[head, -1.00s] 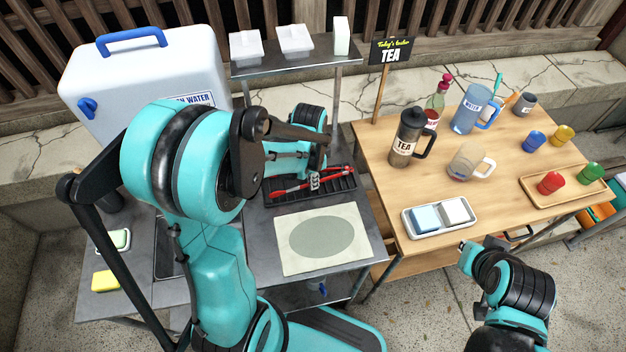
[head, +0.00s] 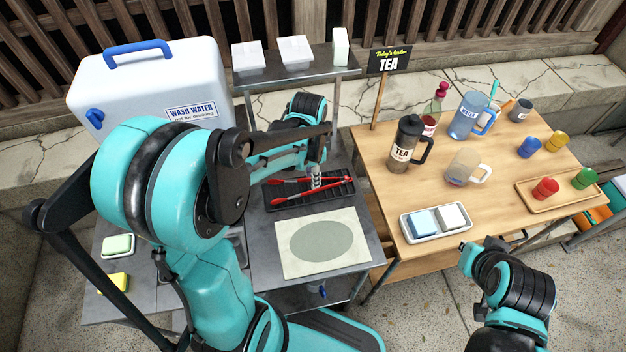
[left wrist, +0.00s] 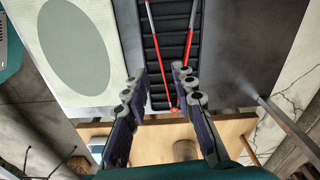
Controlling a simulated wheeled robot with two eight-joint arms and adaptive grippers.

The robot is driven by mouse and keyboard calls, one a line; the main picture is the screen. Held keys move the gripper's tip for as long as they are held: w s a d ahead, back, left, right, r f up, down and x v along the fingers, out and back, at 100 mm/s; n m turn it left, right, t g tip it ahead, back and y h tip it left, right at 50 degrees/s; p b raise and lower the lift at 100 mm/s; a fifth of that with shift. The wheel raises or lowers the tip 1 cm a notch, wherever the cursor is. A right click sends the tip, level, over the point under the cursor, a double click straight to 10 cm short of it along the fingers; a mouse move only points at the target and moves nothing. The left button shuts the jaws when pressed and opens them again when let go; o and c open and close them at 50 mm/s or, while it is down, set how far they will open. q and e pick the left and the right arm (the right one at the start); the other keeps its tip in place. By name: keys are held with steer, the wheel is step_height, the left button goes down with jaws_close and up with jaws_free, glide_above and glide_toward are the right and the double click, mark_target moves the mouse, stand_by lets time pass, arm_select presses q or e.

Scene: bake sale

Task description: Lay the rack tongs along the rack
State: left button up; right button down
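The red-and-grey rack tongs (head: 288,197) lie on the black slatted rack (head: 328,193), their two arms spread in a narrow V. In the left wrist view the tongs (left wrist: 188,45) show over the rack (left wrist: 168,48), with one red end between my fingers. My left gripper (head: 316,178) is just above the middle of the rack. In the left wrist view its fingers (left wrist: 159,73) are apart with nothing gripped between them. My right gripper (head: 467,246) is low in front of the wooden table; its fingers are too small to read.
A pale mat with a green oval (head: 290,265) lies in front of the rack. A metal shelf (head: 300,78) stands behind it. The wash water container (head: 150,85) is at left. The wooden table (head: 400,205) with a tea jug (head: 404,152) and cups is at right.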

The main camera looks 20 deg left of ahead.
mark_target(312, 191)
arm_select(q)
step_height(312, 191, up, 7)
steer(key=p, duration=0.2)
steer(key=s+d+r+n+t, duration=0.4)
steer(key=s+r+n+t, duration=0.1)
steer(key=s+n, duration=0.4)
steer(key=shift+s+t, duration=0.3)
steer(key=shift+t, duration=0.6)
steer(key=shift+r, duration=0.1)
step_height(312, 191, down, 4)
steer(key=b, duration=0.4)
steer(key=shift+b, duration=0.3)
